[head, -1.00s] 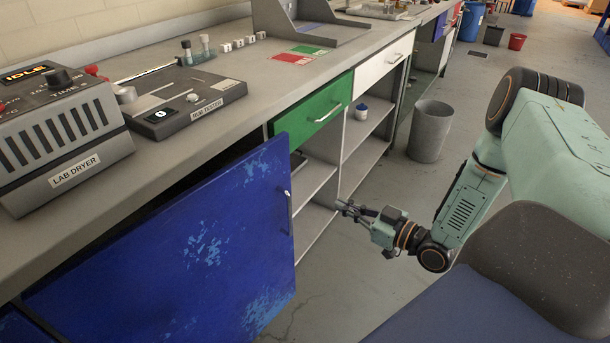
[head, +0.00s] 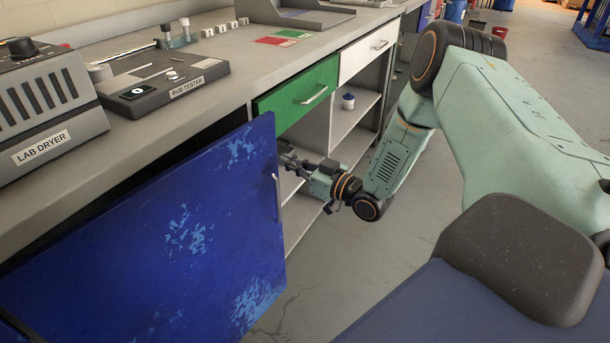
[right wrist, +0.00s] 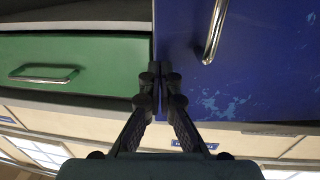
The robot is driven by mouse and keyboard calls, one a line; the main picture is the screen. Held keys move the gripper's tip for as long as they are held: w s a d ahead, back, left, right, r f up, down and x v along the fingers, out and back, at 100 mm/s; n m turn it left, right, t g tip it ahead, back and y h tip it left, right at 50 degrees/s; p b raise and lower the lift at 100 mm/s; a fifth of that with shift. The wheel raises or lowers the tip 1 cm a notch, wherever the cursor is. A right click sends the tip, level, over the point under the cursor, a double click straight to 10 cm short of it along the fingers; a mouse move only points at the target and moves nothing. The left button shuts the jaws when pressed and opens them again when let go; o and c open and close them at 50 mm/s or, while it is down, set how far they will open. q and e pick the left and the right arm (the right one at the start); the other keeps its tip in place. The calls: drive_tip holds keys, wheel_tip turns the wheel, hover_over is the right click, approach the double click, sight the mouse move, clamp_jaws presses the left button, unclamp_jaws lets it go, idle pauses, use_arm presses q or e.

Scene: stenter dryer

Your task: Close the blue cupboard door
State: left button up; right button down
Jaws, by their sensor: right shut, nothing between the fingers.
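The blue cupboard door (head: 150,235), with worn light patches, stands open below the counter. Its metal handle (head: 277,190) is near its free right edge. In the right wrist view the door (right wrist: 270,60) and its handle (right wrist: 215,32) fill the right side. My right gripper (head: 284,158) is at the free edge of the door, just beyond it; the tips are partly hidden there in the head view. In the right wrist view the gripper (right wrist: 160,85) is shut and empty, its fingertips by the door edge; contact is unclear. My left gripper is not in view.
A green drawer (head: 285,100) and a white drawer (head: 365,55) sit above open shelves holding a small jar (head: 348,101). The counter carries a lab dryer (head: 45,105) and a rub tester (head: 165,85). The floor (head: 310,265) beside the door is clear.

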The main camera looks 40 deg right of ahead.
drive_tip(key=shift+w+a+f, duration=0.1)
drive_tip(key=shift+w+a, duration=0.05)
drive_tip(key=shift+w, duration=0.3)
drive_tip(key=shift+w+a+r, duration=0.15)
drive_tip(key=shift+r, duration=0.05)
